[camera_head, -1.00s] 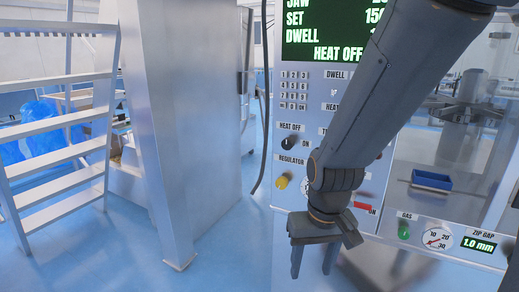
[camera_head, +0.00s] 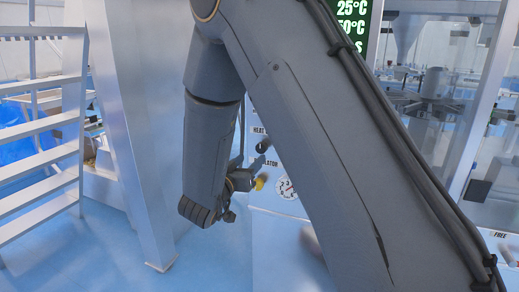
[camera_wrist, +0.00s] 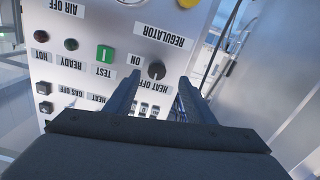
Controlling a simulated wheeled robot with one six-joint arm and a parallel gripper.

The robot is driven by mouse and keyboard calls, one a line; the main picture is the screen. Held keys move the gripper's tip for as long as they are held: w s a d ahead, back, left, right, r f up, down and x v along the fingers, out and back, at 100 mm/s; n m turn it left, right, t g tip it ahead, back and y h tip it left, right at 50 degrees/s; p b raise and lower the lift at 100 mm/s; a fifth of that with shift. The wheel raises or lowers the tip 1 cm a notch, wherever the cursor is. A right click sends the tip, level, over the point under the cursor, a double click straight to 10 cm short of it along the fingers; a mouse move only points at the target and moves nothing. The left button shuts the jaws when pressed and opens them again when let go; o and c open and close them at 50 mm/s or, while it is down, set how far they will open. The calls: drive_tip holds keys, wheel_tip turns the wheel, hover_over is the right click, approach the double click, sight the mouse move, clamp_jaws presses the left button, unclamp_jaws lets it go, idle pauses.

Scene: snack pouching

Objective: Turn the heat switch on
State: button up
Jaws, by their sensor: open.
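The heat switch is a black round knob (camera_wrist: 156,70) on the pale control panel. In the wrist view, which sees the panel upside down, "HEAT OFF" and "ON" labels are beside it. I cannot tell which way its pointer faces. My gripper (camera_wrist: 160,77) is open, its two dark fingers pointing at the panel with the knob between and just beyond their tips. I cannot tell whether they touch it. In the head view the knob (camera_head: 264,146) shows beside my arm, and my gripper (camera_head: 262,161) is partly hidden by my forearm.
A yellow regulator knob (camera_head: 261,183) and a round gauge (camera_head: 287,188) are below the switch. A green TEST button (camera_wrist: 105,53) and small lamps are close by in the wrist view. A metal column (camera_head: 130,130) and white ladder (camera_head: 40,130) stand left. My arm hides much of the panel.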

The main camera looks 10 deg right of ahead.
sight(260, 150)
drive_tip(key=p+x, duration=0.1)
drive_tip(key=x, duration=0.6)
drive_tip(key=shift+w+d+r+p, duration=0.1)
drive_tip(key=shift+d+r+p, duration=0.1)
drive_tip(key=shift+d+p, duration=0.2)
drive_tip(key=shift+c, duration=0.2)
drive_tip(key=c, duration=1)
